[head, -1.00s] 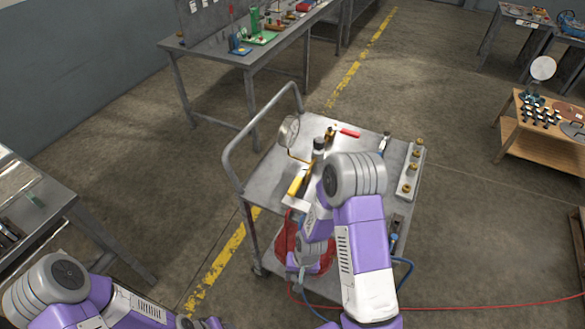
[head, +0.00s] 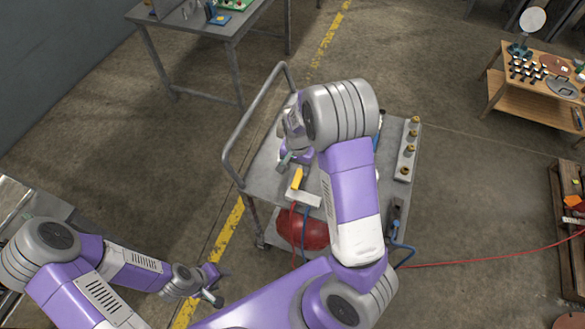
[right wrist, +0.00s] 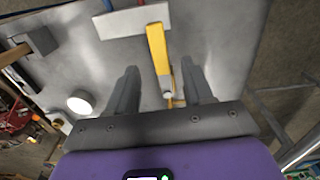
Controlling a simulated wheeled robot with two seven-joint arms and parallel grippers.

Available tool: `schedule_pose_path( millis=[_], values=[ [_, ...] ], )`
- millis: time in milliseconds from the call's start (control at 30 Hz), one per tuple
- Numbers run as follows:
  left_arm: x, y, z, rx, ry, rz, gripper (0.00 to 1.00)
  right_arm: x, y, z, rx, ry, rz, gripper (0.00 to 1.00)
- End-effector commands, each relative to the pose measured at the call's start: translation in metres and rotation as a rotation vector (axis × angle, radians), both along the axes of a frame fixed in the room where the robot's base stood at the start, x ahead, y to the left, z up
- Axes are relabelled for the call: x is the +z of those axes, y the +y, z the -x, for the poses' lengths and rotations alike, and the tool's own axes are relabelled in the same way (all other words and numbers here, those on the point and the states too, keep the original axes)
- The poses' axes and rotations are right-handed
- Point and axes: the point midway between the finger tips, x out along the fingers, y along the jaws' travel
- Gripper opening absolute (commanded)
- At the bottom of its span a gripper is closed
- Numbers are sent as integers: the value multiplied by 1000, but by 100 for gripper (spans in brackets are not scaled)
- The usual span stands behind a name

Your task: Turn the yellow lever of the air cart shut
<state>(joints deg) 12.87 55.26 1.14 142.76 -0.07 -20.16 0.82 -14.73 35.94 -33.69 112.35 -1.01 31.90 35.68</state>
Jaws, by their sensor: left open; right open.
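The yellow lever (head: 297,179) sits on the grey cart (head: 262,176), beside a pale block near the front edge of its top. In the right wrist view the lever (right wrist: 157,48) runs lengthwise and its near end lies between my right gripper's fingers (right wrist: 160,74). Those fingers are open, with a gap on each side of the lever. In the head view my right gripper (head: 289,162) is low over the cart top, and my arm hides much of the cart behind it. My left gripper (head: 214,289) is open and empty, left of the cart.
A white plate with several brass fittings (head: 410,148) stands at the cart's right edge. The cart's tube handle (head: 249,118) rises on the left. A red hose (head: 470,262) runs over the floor to the right.

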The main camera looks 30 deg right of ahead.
Motion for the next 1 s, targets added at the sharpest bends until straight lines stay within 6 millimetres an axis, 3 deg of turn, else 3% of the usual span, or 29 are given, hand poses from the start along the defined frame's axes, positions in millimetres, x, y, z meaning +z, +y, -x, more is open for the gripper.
schedule_pose_path(
  millis=[100, 300, 700, 767, 1000],
  values=[
    [-5, 0, 0, 0, 0, 0, 51, -23, 0, 1, 1, 6, 0, 51],
    [-8, 0, 0, 0, -1, 0, 51, -51, 0, 1, 0, 3, 0, 51],
    [-9, 0, -1, 0, -1, 0, 51, -60, 0, 0, 1, 0, 0, 51],
    [-9, 0, -1, 0, -1, 0, 51, -60, 0, 0, 1, 0, 0, 45],
    [-9, 0, -1, 0, -1, 0, 51, -60, 0, 0, 1, 0, 0, 8]
  ],
)
